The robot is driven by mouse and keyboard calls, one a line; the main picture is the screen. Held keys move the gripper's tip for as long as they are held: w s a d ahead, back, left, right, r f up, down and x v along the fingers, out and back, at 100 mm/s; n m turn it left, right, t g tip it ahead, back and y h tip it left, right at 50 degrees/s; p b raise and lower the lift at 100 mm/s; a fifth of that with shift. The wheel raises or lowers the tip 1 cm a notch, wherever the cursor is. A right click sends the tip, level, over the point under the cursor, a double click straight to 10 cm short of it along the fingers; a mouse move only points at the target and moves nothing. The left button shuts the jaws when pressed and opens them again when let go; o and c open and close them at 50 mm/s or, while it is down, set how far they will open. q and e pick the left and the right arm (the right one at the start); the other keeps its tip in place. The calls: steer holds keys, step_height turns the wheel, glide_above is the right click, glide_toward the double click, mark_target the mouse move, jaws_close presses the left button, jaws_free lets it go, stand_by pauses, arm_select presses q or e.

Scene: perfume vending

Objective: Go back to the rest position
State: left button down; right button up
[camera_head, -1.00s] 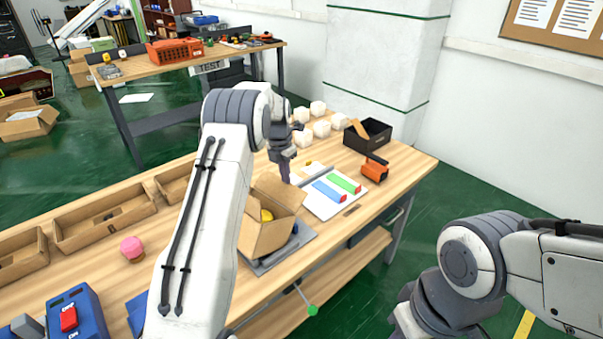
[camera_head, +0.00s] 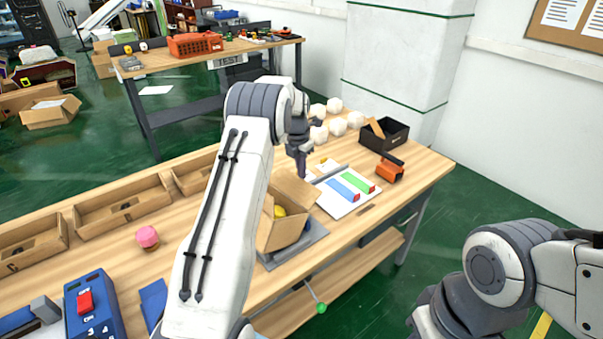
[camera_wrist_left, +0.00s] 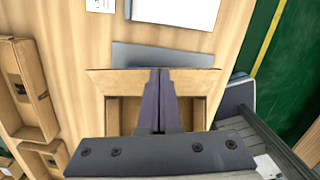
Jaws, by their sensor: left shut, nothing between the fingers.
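My left gripper (camera_head: 302,174) is over the workbench in the head view, beyond the open cardboard box (camera_head: 280,232). Its fingers are shut and empty. In the left wrist view the shut fingers of the left gripper (camera_wrist_left: 160,78) point forward above the open box (camera_wrist_left: 100,90), whose flaps show on both sides of them. A yellow item (camera_head: 279,211) shows inside the box in the head view. My right arm is at the lower right of the head view, and its gripper fingers are out of the picture.
The wooden workbench (camera_head: 225,262) holds a pink item (camera_head: 147,237), a blue switch box (camera_head: 92,305), a white board (camera_head: 340,203) with blue and green bars, an orange tool (camera_head: 389,170), a black bin (camera_head: 391,133) and several white blocks. Open trays (camera_head: 120,210) line its left side. Green floor lies clear at right.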

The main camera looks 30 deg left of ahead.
arm_select(q)
step_height(320, 180, up, 10)
steer(key=s+b, duration=0.1)
steer(key=shift+f, duration=0.15)
steer(key=s+d+r+m, duration=0.2)
steer(key=s+d+m, duration=0.7)
steer(key=d+m, duration=0.3)
steer(key=s+d+r+m, duration=0.3)
steer(key=s+d+m, duration=0.55)
steer(key=d, duration=0.45)
steer(key=s+d+f+m, duration=0.1)
steer(key=s+f+m, duration=0.1)
steer(key=s+m, duration=0.8)
steer(key=s+d+f+m+g, duration=0.1)
steer(key=s+d+f+m, duration=0.1)
steer(key=s+m, duration=0.8)
steer(key=s+f, duration=0.1)
steer(key=s, duration=0.2)
steer(key=shift+s+d+h, duration=0.2)
steer(key=shift+s+h, duration=0.1)
steer(key=shift+s, duration=0.1)
steer(key=shift+d, duration=0.15)
